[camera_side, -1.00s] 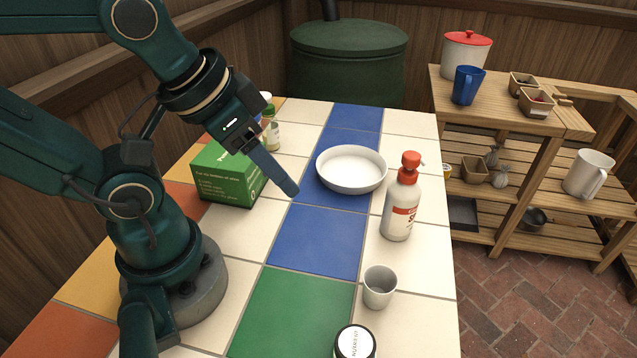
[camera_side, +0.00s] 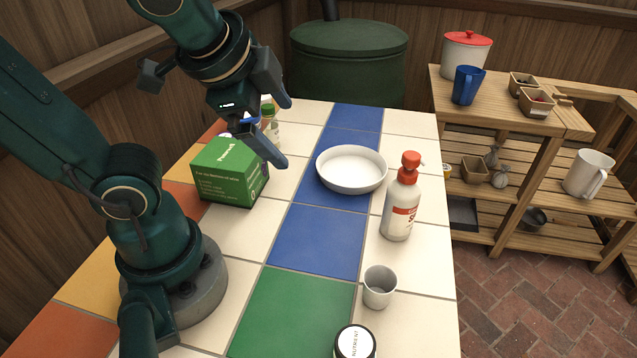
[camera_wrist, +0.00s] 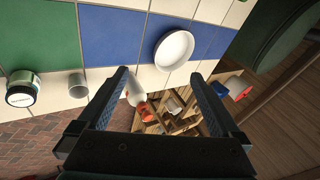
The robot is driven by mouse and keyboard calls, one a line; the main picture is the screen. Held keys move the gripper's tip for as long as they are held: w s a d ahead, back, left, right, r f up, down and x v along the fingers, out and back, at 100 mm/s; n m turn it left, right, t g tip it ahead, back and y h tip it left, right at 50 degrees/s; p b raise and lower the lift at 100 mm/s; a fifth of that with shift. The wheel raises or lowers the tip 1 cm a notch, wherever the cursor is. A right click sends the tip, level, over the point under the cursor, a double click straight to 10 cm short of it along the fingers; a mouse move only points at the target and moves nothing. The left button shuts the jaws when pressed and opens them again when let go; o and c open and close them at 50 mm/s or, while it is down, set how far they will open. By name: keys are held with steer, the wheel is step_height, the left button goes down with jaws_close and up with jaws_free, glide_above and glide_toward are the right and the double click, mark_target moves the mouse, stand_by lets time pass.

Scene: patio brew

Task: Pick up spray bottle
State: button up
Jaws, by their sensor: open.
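The spray bottle (camera_side: 401,205) is white with a red-orange top and a red label band. It stands upright on the tiled table, right of the white dish. My gripper (camera_side: 285,132) is open and empty, above the table's left side near the green box, well apart from the bottle. In the wrist view the bottle (camera_wrist: 135,90) shows beyond and between the open fingers of my gripper (camera_wrist: 161,82), partly hidden by the left finger.
A white dish (camera_side: 351,169) stands left of the bottle. A grey cup (camera_side: 379,287) and a dark jar (camera_side: 355,343) stand nearer the front. A green box (camera_side: 230,172) and a small green-capped bottle (camera_side: 270,127) are at left. A wooden shelf (camera_side: 540,140) stands beyond the table's right edge.

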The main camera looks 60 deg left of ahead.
steer(key=w+m+t+y, duration=0.2)
steer(key=w+m, duration=0.2)
steer(key=m, duration=0.4)
steer(key=r+m+t+h, duration=0.1)
steer(key=m+t+h, duration=0.4)
steer(key=m, duration=1.6)
glide_above(389, 212)
steer(key=s, duration=0.2)
steer(key=shift+n+y, duration=0.3)
steer(key=shift+n, duration=0.2)
step_height(389, 212, down, 16)
steer(key=shift+d+r, duration=0.1)
steer(key=shift+r, duration=0.15)
steer(key=shift+w+f+t, duration=0.2)
steer(key=shift+f+t, duration=0.1)
steer(key=shift+x, duration=2.35)
